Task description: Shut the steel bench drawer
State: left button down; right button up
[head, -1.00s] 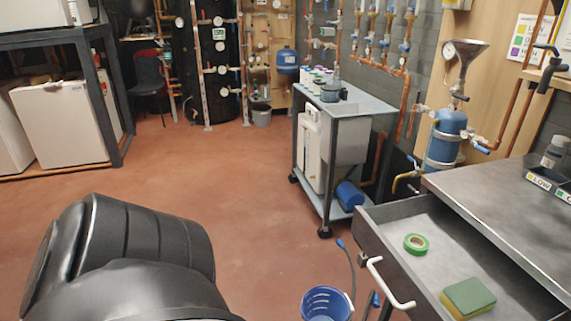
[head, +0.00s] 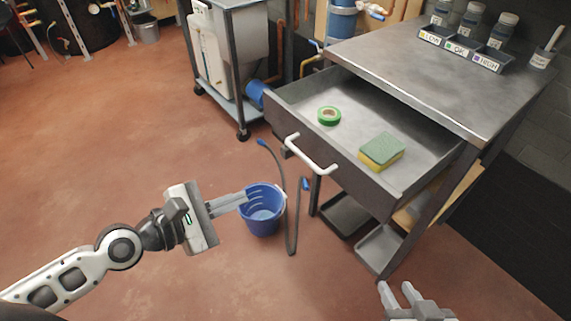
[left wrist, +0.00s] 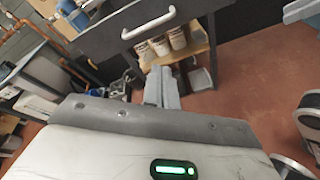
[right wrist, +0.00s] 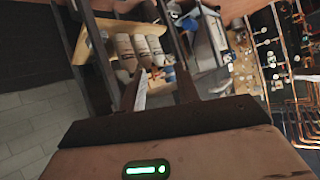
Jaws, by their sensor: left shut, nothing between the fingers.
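The steel bench drawer (head: 365,190) is pulled out from under the bench top (head: 430,70). Its white bar handle (head: 310,155) is on the front panel. A green tape roll (head: 329,116) and a green-yellow sponge (head: 381,151) lie inside. My left gripper (head: 245,197) is shut and empty, left of and below the handle, apart from it. The handle also shows in the left wrist view (left wrist: 148,24), beyond the fingers. My right gripper (head: 399,290) is open and empty at the bottom edge of the head view, in front of the bench and apart from the drawer.
A blue bucket (head: 262,212) stands on the floor near my left gripper, with a dark hose (head: 292,225) beside it. A wheeled cart (head: 228,60) stands left of the bench. Labelled bins with jars (head: 460,48) are on the bench top. The floor at left is clear.

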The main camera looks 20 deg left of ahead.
pick_arm(q)
jog(key=w+a+r+n, duration=0.1)
jog(key=r+n, duration=0.1)
jog(key=n, duration=0.3)
jog(key=n+p, duration=0.2)
jog(key=p, duration=0.1)
send_near(299, 155)
jog(key=x, duration=0.7)
jog(key=shift+a+f+h, duration=0.1)
jog(key=shift+f+h, duration=0.1)
jog(key=shift+h, duration=0.2)
pick_arm(e)
jog(key=shift+w+r, duration=0.15)
jog(key=shift+r, duration=0.4)
jog(key=shift+d, duration=0.1)
